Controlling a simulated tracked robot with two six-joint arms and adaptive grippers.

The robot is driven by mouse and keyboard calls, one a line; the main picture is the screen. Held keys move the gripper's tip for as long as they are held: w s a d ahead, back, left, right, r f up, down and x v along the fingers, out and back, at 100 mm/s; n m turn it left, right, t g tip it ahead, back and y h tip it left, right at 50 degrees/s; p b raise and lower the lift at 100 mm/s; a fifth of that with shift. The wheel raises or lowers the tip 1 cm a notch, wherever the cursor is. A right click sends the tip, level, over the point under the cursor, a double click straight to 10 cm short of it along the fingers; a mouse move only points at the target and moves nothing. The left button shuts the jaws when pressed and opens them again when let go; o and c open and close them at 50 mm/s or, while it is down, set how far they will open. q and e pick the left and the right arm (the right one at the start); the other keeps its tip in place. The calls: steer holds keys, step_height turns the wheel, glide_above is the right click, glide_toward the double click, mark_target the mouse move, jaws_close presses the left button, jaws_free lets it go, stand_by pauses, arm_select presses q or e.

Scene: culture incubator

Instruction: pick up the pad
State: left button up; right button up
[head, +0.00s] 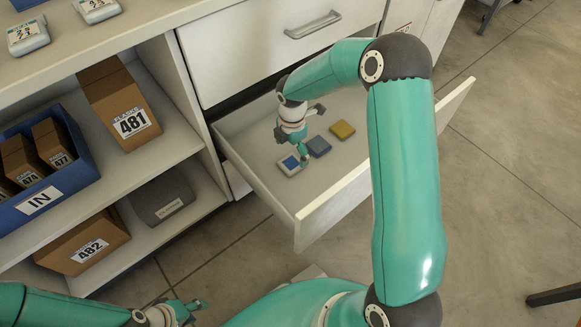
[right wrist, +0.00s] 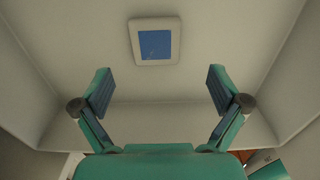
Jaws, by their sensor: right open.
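Three small flat square pads lie on the floor of an open drawer (head: 262,180). One is white-rimmed with a blue face (head: 289,165), one is slate blue (head: 318,146) and one is mustard yellow (head: 342,129). My right gripper (head: 297,147) hangs in the drawer close to the white-rimmed pad. In the right wrist view my right gripper (right wrist: 160,85) is open and empty, its fingers spread wide. The white-rimmed pad (right wrist: 155,41) lies beyond the fingertips, roughly centred between them, untouched. My left gripper (head: 188,308) is low at the bottom left, away from the drawer; its opening is unclear.
Drawer walls surround the pads, with the front panel (head: 385,155) at right. A closed drawer (head: 265,50) is above. Shelves at left hold a blue IN bin (head: 85,170), flask boxes (head: 122,105) and a grey box (head: 160,195). Two grey devices (head: 28,37) sit on the counter.

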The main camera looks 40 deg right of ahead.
mark_target(291, 163)
steer(key=shift+w+d+f+b, duration=0.15)
steer(key=shift+f+b, duration=0.5)
steer(key=shift+f, duration=0.95)
steer(key=shift+w+f+b, duration=0.15)
steer(key=shift+f+b, duration=0.5)
steer(key=shift+f, duration=0.9)
steer(key=c, duration=0.9)
